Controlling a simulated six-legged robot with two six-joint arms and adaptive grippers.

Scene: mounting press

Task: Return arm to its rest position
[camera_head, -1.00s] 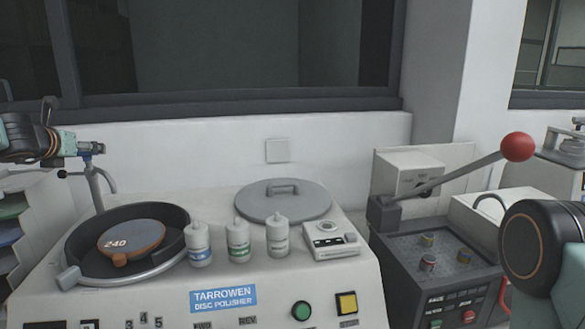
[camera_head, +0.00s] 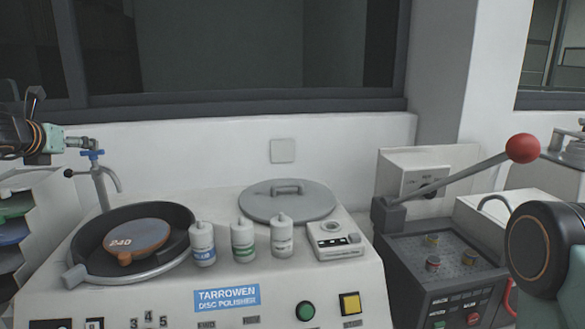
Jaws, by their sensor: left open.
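My left arm comes in at the left edge, above the polisher's tap (camera_head: 104,185). My left gripper (camera_head: 36,95) shows as small dark fingers pointing up behind the arm's wrist; it is open, and I see nothing held in it. The silver end of the wrist (camera_head: 79,142) appears close to the tap's blue handle (camera_head: 92,155); I cannot tell whether they touch. My right arm shows only as a dark round joint at the lower right. The right gripper is out of view.
The disc polisher (camera_head: 228,298) carries an orange-brown disc (camera_head: 136,240) in its bowl, several bottles and a grey lid (camera_head: 288,203). The press's red-knobbed lever (camera_head: 522,148) rises near my right arm. Shelves (camera_head: 18,205) stand below my left arm.

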